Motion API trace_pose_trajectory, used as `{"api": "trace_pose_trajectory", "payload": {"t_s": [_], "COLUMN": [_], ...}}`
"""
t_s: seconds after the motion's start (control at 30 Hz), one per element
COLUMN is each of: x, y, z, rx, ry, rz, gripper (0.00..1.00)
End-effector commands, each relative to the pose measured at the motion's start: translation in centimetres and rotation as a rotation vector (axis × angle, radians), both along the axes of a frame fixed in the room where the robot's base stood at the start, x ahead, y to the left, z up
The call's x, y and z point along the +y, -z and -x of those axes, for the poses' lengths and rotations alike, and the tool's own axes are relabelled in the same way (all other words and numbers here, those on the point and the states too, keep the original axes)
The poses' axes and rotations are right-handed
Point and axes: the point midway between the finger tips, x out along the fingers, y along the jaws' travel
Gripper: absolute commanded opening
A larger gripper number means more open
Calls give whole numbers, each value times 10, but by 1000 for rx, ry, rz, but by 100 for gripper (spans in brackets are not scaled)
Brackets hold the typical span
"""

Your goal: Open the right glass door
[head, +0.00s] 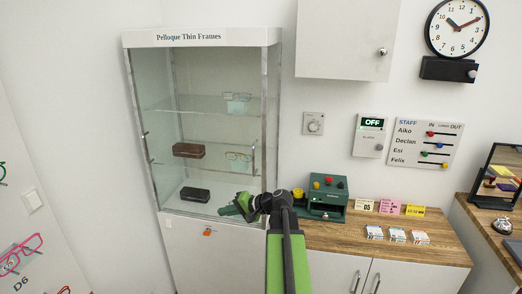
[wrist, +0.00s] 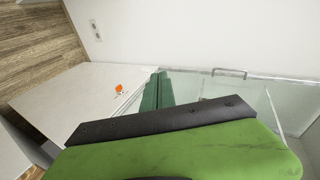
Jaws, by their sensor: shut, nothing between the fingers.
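The glass display cabinet (head: 202,38) labelled "Pelloque Thin Frames" stands at the centre left in the head view. Its right glass door (head: 222,125) has a slim upright metal handle (head: 253,158) near its right edge. A metal handle (wrist: 229,72) on glass also shows in the wrist view; I cannot tell which of the two it is. The door looks closed. My gripper (head: 229,210), green and dark, is shut and empty at the cabinet's lower right front, below the right handle. Its green fingers (wrist: 158,88) show in the wrist view; contact with the glass cannot be told.
A left handle (head: 147,148) is on the cabinet's other side. Glasses cases (head: 189,150) stand inside. An orange tag (head: 207,232) is on the white base below, also in the wrist view (wrist: 119,89). A green box (head: 328,196) stands on the wooden counter (head: 335,236) right of my arm.

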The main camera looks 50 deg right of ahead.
Motion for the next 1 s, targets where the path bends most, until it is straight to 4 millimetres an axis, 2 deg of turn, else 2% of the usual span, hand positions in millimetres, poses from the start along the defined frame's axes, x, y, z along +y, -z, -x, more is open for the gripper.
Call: {"api": "trace_pose_trajectory", "payload": {"t_s": [0.03, 0.1, 0.2, 0.3, 0.43, 0.57, 0.73, 1.0], "x": [-55, -116, -180, -215, -229, -229, -229, -231], "y": [-36, -73, -112, -133, -141, -140, -140, -140], "z": [17, 45, 86, 113, 126, 122, 97, 36], "rx": [-79, -191, -319, -395, -429, -430, -428, -427], "ry": [108, 235, 372, 448, 480, 479, 475, 473], "rz": [-52, -119, -183, -217, -232, -233, -233, -232], "gripper": [0, 0, 0, 0, 0, 0, 0, 0]}}
